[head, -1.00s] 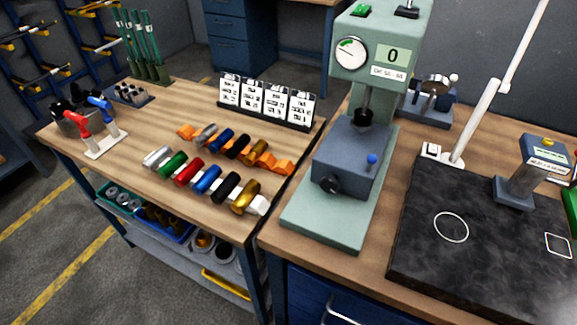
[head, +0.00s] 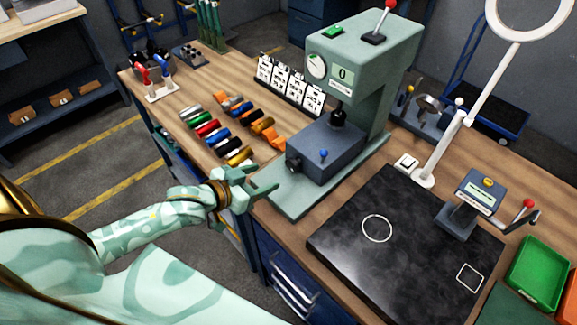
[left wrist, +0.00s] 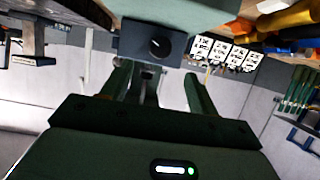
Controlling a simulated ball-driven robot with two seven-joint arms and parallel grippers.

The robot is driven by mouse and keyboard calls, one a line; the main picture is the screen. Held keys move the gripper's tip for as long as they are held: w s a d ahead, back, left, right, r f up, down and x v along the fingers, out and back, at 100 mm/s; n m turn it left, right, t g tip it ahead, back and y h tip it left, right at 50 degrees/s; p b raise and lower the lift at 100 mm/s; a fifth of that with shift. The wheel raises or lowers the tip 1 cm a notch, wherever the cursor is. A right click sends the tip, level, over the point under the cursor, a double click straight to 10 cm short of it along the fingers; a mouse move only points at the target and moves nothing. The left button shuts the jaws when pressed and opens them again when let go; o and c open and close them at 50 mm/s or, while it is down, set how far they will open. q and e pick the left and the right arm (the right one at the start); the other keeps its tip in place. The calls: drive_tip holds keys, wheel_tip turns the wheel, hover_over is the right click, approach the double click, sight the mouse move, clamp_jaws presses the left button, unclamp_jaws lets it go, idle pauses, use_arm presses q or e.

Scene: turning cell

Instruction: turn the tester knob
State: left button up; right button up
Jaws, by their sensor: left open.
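The pale green tester (head: 370,55) stands on the wooden bench with a dial and a display reading 0. A blue block (head: 328,150) sits on its base plate. The black tester knob (head: 294,163) is on the block's near-left face. It also shows in the left wrist view as a round black knob (left wrist: 157,46) with a light mark. My left gripper (head: 262,179) is open and empty, short of the knob and apart from it. In the left wrist view its two fingers (left wrist: 157,85) stand on either side, below the knob. My right gripper is not in view.
A black plate (head: 400,235), a small display stand (head: 470,200) and a green tray (head: 540,272) are at right. A lamp arm (head: 470,125) rises behind the plate.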

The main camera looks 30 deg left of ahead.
sight(290, 166)
use_arm(q)
drive_tip(key=b+x, duration=0.1)
drive_tip(key=x, duration=0.9)
drive_tip(key=shift+w+d+f+b, duration=0.1)
drive_tip(key=shift+w+f+b, duration=0.1)
drive_tip(key=shift+w+b, duration=0.15)
drive_tip(key=c, duration=0.9)
drive_tip(key=shift+c, duration=0.2)
